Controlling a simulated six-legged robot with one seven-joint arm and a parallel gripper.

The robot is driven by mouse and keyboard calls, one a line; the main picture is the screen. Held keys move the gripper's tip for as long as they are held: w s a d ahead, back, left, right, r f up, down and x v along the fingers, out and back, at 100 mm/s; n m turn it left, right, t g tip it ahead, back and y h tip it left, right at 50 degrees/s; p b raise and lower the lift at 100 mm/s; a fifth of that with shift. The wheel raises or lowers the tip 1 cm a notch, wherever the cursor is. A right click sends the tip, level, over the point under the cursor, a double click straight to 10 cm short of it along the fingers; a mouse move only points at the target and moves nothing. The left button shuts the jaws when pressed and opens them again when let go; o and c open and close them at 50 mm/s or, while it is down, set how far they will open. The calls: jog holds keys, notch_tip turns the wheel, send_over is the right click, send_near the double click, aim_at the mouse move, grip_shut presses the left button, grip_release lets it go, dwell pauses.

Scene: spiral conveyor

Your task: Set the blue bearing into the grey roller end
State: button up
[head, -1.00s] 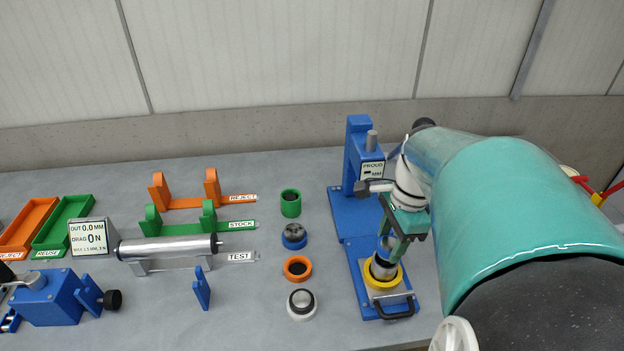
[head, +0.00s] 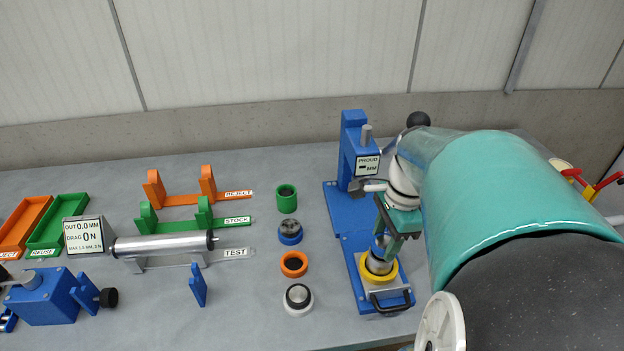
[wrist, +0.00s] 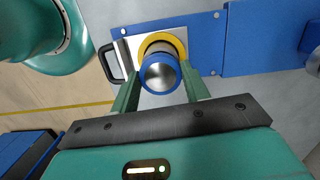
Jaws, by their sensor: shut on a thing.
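My gripper (head: 382,240) is shut on the blue bearing (wrist: 160,73), a blue ring around a bright steel disc. In the wrist view one finger stands on each side of it. The bearing is held at the top of the grey roller end (head: 380,263), which stands upright in a yellow ring (head: 392,275) on the blue press base. In the head view the fingers partly hide the bearing. I cannot tell whether the bearing touches the roller end or is a little above it. In the wrist view the bearing covers most of the roller end.
The blue press column (head: 352,150) with its display stands just behind my gripper. A black handle (head: 390,302) is in front. Green (head: 287,198), blue (head: 290,238), orange (head: 294,264) and white (head: 299,300) holders stand in a column to the left. A roller (head: 165,244) lies farther left.

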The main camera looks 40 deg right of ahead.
jog(key=shift+f, duration=0.3)
jog(key=o, duration=0.9)
jog(key=r, duration=0.7)
jog(key=shift+s+d+r, duration=0.2)
jog(key=shift+d+r, duration=0.05)
jog(key=shift+d, duration=0.15)
